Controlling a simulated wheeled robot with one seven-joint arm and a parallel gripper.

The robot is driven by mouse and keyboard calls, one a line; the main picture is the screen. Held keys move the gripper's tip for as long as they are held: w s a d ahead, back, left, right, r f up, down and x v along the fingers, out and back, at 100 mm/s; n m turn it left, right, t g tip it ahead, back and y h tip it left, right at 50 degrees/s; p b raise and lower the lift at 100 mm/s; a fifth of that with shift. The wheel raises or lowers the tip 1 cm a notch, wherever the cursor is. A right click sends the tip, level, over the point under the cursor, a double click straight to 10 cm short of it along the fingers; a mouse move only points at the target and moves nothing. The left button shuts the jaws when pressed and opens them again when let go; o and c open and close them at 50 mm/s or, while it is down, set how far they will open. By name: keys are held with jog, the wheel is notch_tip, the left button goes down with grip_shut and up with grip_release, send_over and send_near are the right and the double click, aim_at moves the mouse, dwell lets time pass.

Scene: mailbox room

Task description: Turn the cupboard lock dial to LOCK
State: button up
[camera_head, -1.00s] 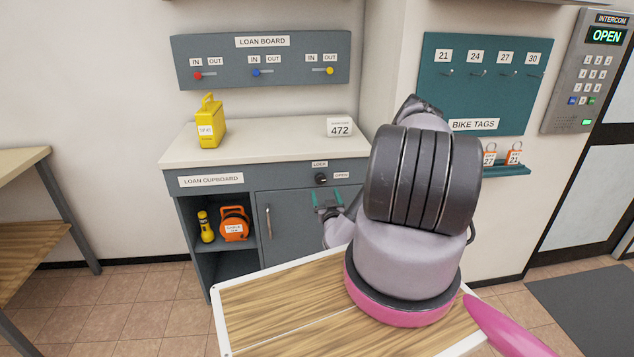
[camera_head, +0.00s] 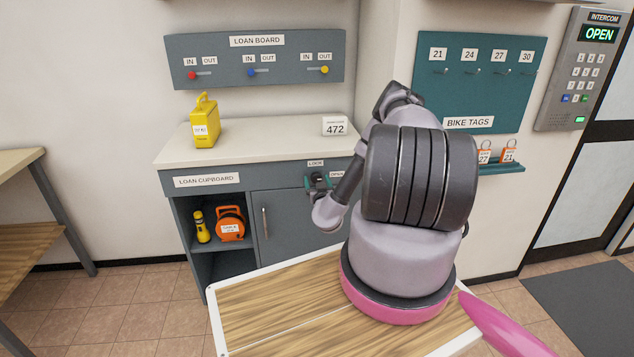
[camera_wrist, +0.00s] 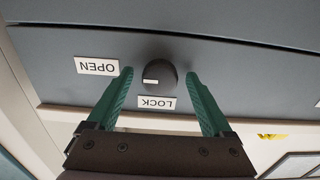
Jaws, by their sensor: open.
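The lock dial (camera_wrist: 160,72) is a round black knob on the grey front of the loan cupboard (camera_head: 212,167). The wrist view shows it upside down. Its white mark points left there, toward the side of the OPEN label (camera_wrist: 97,66) rather than the LOCK label (camera_wrist: 157,102). My gripper (camera_wrist: 160,76) is open, with one green finger on each side of the dial. Small gaps seem to show between fingers and knob; I cannot tell whether either touches. In the head view my gripper (camera_head: 319,184) is at the cupboard front and partly hides the dial.
The cupboard door with its upright handle (camera_head: 265,223) looks shut. A yellow case (camera_head: 205,127) and a 472 card (camera_head: 335,126) stand on the cupboard top. A yellow torch (camera_head: 201,227) and an orange reel (camera_head: 230,224) sit in the open shelf at left.

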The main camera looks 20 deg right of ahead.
grip_shut()
jog(key=n, duration=0.4)
jog(key=shift+n, duration=0.4)
jog(key=n, duration=0.9)
jog(key=shift+n, duration=2.1)
